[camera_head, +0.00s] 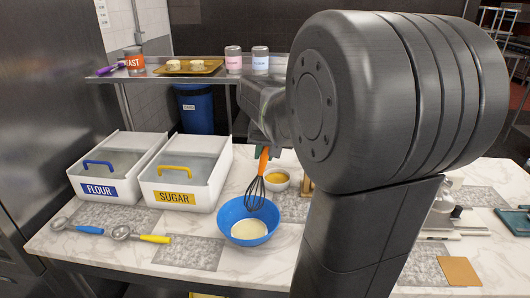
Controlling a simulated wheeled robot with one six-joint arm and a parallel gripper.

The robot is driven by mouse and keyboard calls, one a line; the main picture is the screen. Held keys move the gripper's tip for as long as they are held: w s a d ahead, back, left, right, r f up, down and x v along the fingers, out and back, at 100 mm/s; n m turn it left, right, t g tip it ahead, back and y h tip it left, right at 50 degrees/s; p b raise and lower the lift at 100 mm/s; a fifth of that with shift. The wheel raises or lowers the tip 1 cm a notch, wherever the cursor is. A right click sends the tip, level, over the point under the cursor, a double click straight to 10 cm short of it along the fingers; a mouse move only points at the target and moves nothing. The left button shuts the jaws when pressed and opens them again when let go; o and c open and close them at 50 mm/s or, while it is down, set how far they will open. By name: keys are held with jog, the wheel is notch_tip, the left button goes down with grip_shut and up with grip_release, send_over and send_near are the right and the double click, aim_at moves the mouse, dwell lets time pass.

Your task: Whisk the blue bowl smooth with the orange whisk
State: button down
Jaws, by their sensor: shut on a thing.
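The blue bowl (262,232) stands on the marble counter, with a pale cream-coloured mix (248,229) in its bottom. The orange whisk (263,160) hangs nearly upright, handle up. Its dark wire head (254,194) reaches down over the back part of the bowl; I cannot tell whether the wires touch the mix. My gripper (262,147) is shut on the orange handle above the bowl. Its fingers are small in view and partly hidden by my own arm.
A shelf (140,75) spans the back.

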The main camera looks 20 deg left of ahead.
jog(key=shift+r+p, duration=2)
jog(key=shift+r, duration=0.6)
jog(key=shift+f, duration=0.1)
